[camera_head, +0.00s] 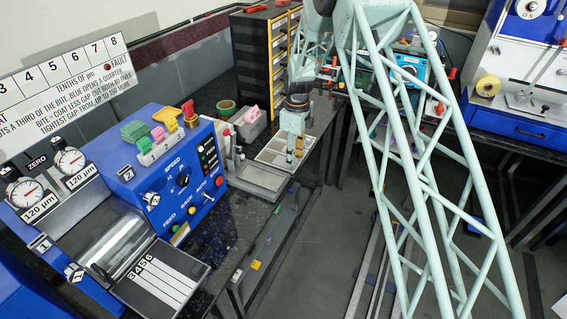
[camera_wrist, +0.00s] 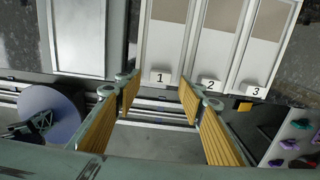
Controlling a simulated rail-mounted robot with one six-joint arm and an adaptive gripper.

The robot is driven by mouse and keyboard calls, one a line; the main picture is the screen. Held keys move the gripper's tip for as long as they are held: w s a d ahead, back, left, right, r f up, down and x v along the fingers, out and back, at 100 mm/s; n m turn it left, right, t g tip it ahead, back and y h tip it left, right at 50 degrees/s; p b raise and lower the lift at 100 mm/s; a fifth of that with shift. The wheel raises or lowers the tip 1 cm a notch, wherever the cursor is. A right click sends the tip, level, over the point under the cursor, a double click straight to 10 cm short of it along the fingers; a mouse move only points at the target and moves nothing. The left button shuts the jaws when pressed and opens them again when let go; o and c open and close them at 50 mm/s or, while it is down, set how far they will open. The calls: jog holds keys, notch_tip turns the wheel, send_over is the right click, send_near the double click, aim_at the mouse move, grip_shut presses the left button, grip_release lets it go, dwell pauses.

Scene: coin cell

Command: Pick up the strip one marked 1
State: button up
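The strip slot marked 1 (camera_wrist: 166,45) is a pale lane with a beige far part, at top centre in the wrist view. Its label 1 (camera_wrist: 160,78) is at the near end. Lanes marked 2 (camera_wrist: 214,50) and 3 (camera_wrist: 262,52) lie to its right. My gripper (camera_wrist: 158,88) is open, its yellow-padded fingers on either side of label 1, with nothing between them. I cannot tell its height above the lane. In the head view my gripper (camera_head: 291,157) hangs over the pale tray (camera_head: 268,157), partly hiding it; the numbers are too small to read there.
A flat grey plate (camera_wrist: 78,35) lies left of lane 1. A blue-grey disc (camera_wrist: 48,115) is lower left. A holder with coloured pieces (camera_wrist: 295,140) is lower right. The blue machine (camera_head: 165,170) stands left on the bench, and a drawer cabinet (camera_head: 262,50) stands behind.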

jog(key=shift+f, duration=0.75)
jog(key=c, duration=0.8)
